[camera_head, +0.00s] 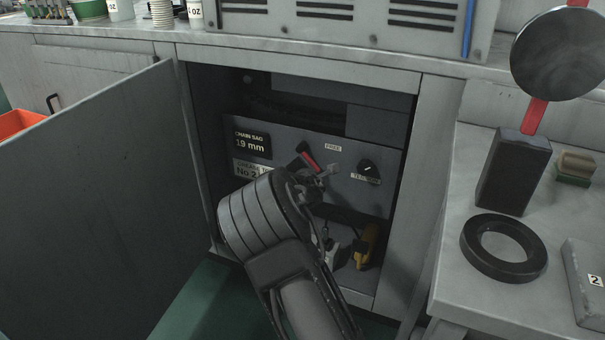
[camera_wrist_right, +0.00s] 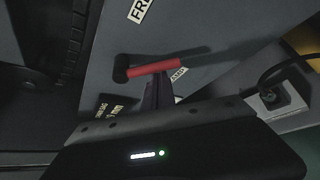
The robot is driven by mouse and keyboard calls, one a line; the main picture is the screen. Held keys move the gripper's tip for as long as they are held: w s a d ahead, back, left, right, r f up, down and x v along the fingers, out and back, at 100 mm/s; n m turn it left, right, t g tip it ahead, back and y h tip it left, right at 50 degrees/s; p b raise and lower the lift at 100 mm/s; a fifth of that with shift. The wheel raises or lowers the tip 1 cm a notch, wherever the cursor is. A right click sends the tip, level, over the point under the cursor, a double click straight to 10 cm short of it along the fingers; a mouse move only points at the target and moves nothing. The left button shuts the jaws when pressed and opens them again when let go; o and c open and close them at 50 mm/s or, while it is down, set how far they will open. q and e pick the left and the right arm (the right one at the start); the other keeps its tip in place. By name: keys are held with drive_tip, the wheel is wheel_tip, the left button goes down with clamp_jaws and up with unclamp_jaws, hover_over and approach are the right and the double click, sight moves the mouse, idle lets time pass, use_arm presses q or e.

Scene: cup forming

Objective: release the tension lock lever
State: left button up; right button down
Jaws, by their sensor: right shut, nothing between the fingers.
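The tension lock lever (camera_head: 310,157) has a red handle with a dark tip, on a grey panel inside the open cabinet. In the head view it slants up to the left, left of the "FREE" label (camera_head: 333,147). In the right wrist view the lever (camera_wrist_right: 153,67) lies almost level, with a partly hidden label ending in "AMP" (camera_wrist_right: 178,75) beside it and "FREE" farther up. My right gripper (camera_head: 318,183) is shut and empty just below the handle; its narrow fingers (camera_wrist_right: 157,93) come up to the red part. Contact is unclear. My left gripper is out of view.
A black knob (camera_head: 367,167) sits right of the lever. A "CHAIN SAG 19 mm" display (camera_head: 252,142) is at left. The cabinet frame (camera_head: 420,190) and open door (camera_head: 95,215) bound the space. A yellow object (camera_head: 366,246) lies below. A black ring (camera_head: 503,248) lies on the right counter.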

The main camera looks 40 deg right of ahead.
sight(313, 162)
use_arm(q)
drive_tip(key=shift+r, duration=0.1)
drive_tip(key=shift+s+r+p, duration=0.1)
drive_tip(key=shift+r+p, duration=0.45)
drive_tip(key=shift+p, duration=0.05)
use_arm(e)
drive_tip(key=shift+s+r, duration=0.1)
drive_tip(key=shift+r, duration=0.05)
use_arm(q)
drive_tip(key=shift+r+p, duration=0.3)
drive_tip(key=shift+p, duration=0.05)
use_arm(e)
drive_tip(key=shift+r+n+g, duration=0.1)
drive_tip(key=shift+n+g, duration=0.2)
drive_tip(key=shift+n, duration=0.1)
